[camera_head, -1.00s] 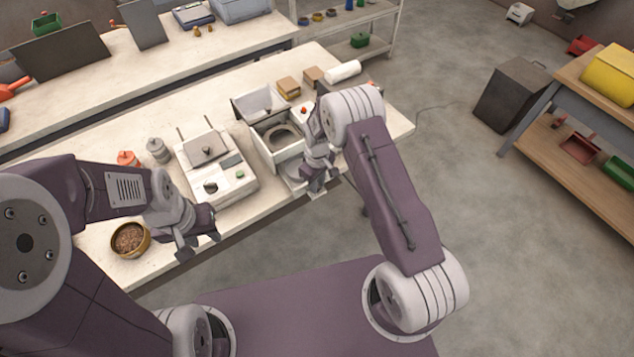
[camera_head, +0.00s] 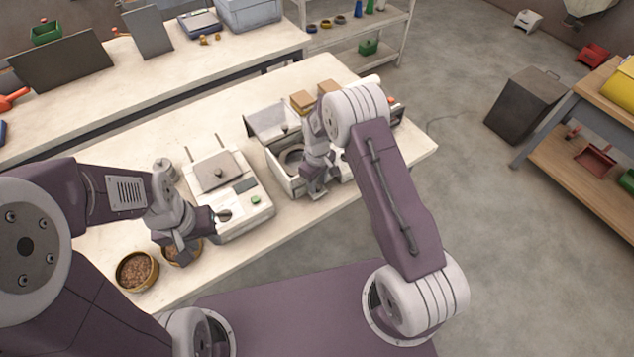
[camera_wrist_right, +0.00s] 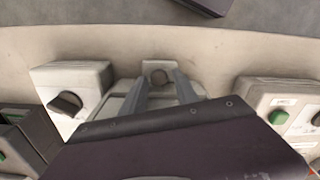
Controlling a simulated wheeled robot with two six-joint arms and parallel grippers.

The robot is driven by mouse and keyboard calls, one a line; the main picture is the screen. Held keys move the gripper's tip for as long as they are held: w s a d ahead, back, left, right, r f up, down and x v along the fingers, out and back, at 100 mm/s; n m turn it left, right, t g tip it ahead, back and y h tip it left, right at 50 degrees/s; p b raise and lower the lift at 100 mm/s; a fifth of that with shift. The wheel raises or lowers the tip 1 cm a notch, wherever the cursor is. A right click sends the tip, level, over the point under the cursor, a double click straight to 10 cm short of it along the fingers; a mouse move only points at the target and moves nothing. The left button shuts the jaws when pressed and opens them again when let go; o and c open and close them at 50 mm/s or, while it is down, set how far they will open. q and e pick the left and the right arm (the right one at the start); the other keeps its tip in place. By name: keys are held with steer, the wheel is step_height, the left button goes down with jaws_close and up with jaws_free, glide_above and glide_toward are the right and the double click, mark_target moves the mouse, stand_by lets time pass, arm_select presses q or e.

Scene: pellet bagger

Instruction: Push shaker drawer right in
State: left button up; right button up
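The shaker (camera_head: 281,172) is a white box machine on the front bench with its lid raised and a round opening on top. Its drawer (camera_wrist_right: 157,63) shows in the right wrist view as a pale front plate with a round dark knob, sticking out toward the bench's near edge. My right gripper (camera_head: 318,194) is low in front of the shaker; in the wrist view its two fingers (camera_wrist_right: 161,91) are apart with the knob seen between them. Contact cannot be told. My left gripper (camera_head: 178,252) appears open and empty, above a pellet bowl that it partly hides.
A white machine (camera_head: 247,211) with a green button stands left of the shaker. A bowl of brown pellets (camera_head: 137,270) sits near the bench's front edge. Small brown boxes (camera_head: 303,100) stand behind the shaker.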

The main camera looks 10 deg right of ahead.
steer(key=shift+w+d, duration=0.1)
stand_by(0.6)
step_height(320, 180, up, 9)
steer(key=b, duration=0.2)
stand_by(0.4)
